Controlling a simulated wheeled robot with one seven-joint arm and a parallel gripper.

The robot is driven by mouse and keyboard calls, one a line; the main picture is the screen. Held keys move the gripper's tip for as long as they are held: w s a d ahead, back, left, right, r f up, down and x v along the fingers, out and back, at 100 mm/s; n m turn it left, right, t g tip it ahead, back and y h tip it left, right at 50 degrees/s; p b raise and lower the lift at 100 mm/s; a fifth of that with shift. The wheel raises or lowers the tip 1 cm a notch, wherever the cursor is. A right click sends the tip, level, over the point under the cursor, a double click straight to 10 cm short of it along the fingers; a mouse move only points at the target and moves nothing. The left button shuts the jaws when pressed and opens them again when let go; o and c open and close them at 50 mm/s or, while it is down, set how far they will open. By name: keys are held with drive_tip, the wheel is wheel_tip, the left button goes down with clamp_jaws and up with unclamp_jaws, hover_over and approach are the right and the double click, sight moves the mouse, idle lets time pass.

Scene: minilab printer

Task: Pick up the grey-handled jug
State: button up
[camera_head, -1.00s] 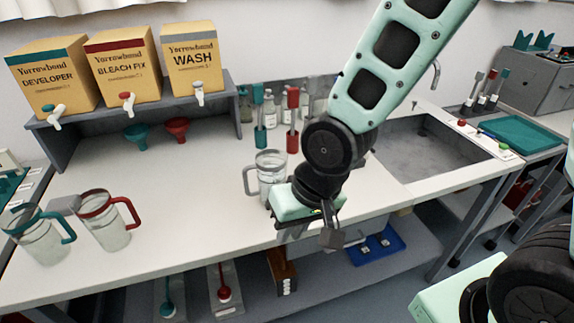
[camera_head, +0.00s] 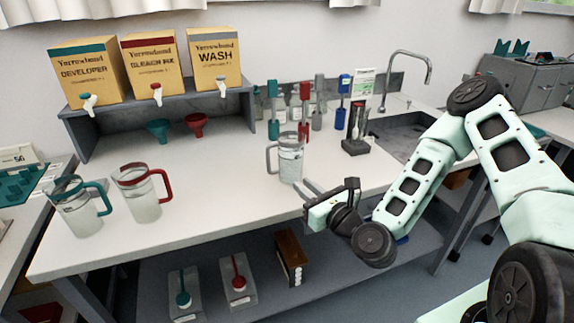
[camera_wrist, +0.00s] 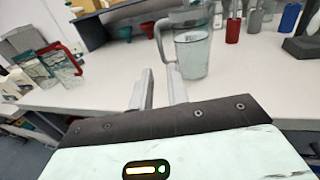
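The grey-handled jug (camera_head: 291,164) stands upright on the white counter, clear with a grey rim and its handle on the left. In the wrist view the jug (camera_wrist: 192,57) is ahead, right of the fingers, with its handle just beyond the right fingertip. My gripper (camera_head: 308,188) is at the counter's front edge, in front of the jug and apart from it. In the wrist view my gripper (camera_wrist: 158,76) has its two fingers apart with nothing between them.
A red-handled jug (camera_head: 141,193) and a teal-handled jug (camera_head: 80,208) stand at the counter's left. Upright tools and bottles stand behind the grey-handled jug. A dark block (camera_head: 355,146) is to its right. Counter between the jugs is clear.

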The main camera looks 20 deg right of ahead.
sight(269, 158)
drive_tip(key=b+x, duration=0.1)
drive_tip(key=b, duration=0.2)
drive_tip(key=b+x, duration=0.2)
drive_tip(key=b, duration=0.1)
drive_tip(key=b+x, duration=0.1)
drive_tip(key=b, duration=0.2)
drive_tip(key=shift+w+f, duration=0.3)
drive_tip(key=shift+f, duration=0.05)
drive_tip(key=shift+r+p+x, duration=0.15)
drive_tip(key=shift+p+x, duration=0.45)
drive_tip(key=shift+x, duration=2.55)
drive_tip(key=shift+r+p+x, duration=0.15)
drive_tip(key=shift+p+x, duration=0.4)
drive_tip(key=shift+x, duration=2.65)
drive_tip(key=shift+a, duration=0.15)
clamp_jaws()
